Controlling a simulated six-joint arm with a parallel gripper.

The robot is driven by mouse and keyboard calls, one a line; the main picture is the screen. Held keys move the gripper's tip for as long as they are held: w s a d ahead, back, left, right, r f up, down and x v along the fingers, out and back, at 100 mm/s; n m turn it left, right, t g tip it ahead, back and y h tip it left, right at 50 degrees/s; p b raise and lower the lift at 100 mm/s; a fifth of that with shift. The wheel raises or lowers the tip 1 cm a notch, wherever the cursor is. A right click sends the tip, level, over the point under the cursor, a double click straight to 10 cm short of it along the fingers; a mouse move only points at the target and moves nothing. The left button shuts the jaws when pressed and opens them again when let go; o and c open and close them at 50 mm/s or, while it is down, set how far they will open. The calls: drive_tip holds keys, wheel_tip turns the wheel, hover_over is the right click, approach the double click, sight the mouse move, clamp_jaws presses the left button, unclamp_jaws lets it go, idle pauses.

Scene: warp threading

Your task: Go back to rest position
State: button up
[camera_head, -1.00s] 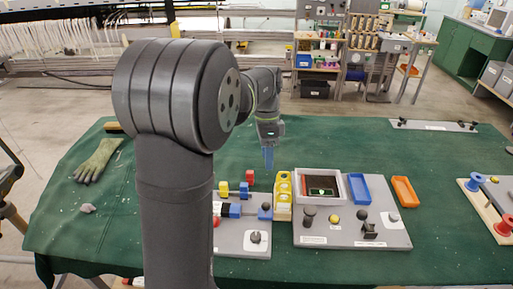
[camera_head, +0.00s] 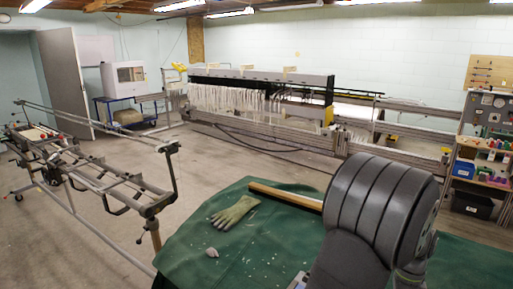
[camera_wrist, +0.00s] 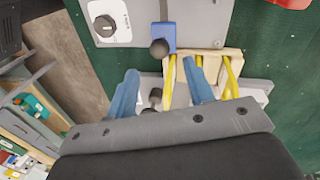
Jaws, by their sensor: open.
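My gripper (camera_wrist: 163,88) shows in the wrist view with its two blue fingers spread apart. Nothing is held between the fingertips; a small dark knob (camera_wrist: 155,97) shows in the gap but appears to belong to the scene beyond. Past the fingers is a grey board bearing a blue block (camera_wrist: 163,32) with a dark ball knob (camera_wrist: 159,48). A pale block with yellow parts (camera_wrist: 232,76) lies behind and beside the right finger, partly hidden by it. In the head view my arm covers the lower right, and the gripper is out of sight.
The green-covered table (camera_head: 215,260) carries a glove (camera_head: 234,213), a small grey lump (camera_head: 212,252) and a wooden bar (camera_head: 286,195). A metal frame (camera_head: 100,180) stands left of the table, with open floor between. A loom (camera_head: 262,90) stands behind.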

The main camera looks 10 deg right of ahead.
drive_tip(key=f, duration=0.4)
drive_tip(key=s+f, duration=0.1)
drive_tip(key=f, duration=0.1)
drive_tip(key=shift+a, duration=0.35)
drive_tip(key=shift+w+a, duration=0.2)
drive_tip(key=shift+d+r, duration=0.1)
